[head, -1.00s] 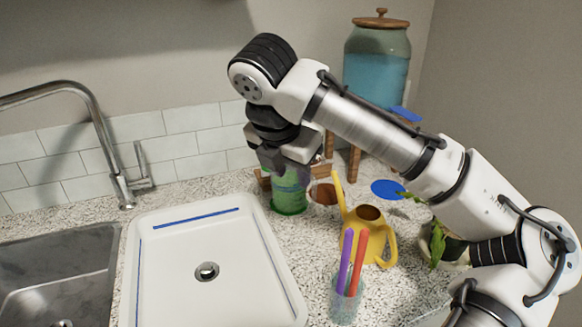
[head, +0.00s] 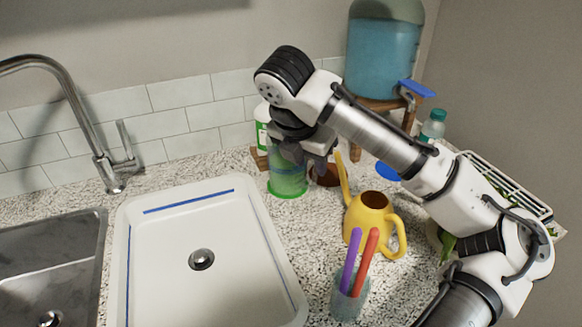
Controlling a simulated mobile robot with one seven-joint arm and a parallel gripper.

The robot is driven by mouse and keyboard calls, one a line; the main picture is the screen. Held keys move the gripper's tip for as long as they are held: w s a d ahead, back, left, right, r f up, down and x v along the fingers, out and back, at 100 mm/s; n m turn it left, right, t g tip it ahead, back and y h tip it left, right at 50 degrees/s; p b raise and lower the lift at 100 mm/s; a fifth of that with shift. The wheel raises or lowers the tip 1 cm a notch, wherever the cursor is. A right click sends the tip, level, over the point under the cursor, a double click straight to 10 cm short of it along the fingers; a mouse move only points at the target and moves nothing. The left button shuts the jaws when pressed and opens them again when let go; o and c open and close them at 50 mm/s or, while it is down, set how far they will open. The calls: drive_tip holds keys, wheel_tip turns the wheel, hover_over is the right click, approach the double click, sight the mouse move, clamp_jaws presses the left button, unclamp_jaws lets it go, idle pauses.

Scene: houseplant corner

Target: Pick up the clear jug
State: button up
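The clear jug (head: 287,181) looks greenish and see-through, with a bright green base. It stands upright on the speckled counter, behind the white tray and left of the yellow watering can. My gripper (head: 304,158) points down at the top of the jug, its fingers at or just above the rim. The gripper hides the jug's upper part and any handle. I cannot tell whether the fingers touch the jug or how far apart they are.
A yellow watering can (head: 371,218) stands right of the jug, its spout close to my gripper. A cup with purple and red sticks (head: 350,293) is in front. The white tray (head: 200,292) lies left. A blue dispenser (head: 383,58) and a white-green bottle (head: 262,127) stand behind.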

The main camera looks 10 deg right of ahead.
sight(314, 174)
drive_tip(key=x, duration=0.5)
drive_tip(key=shift+f, duration=0.25)
clamp_jaws()
drive_tip(key=shift+w, duration=0.1)
idle(1.1)
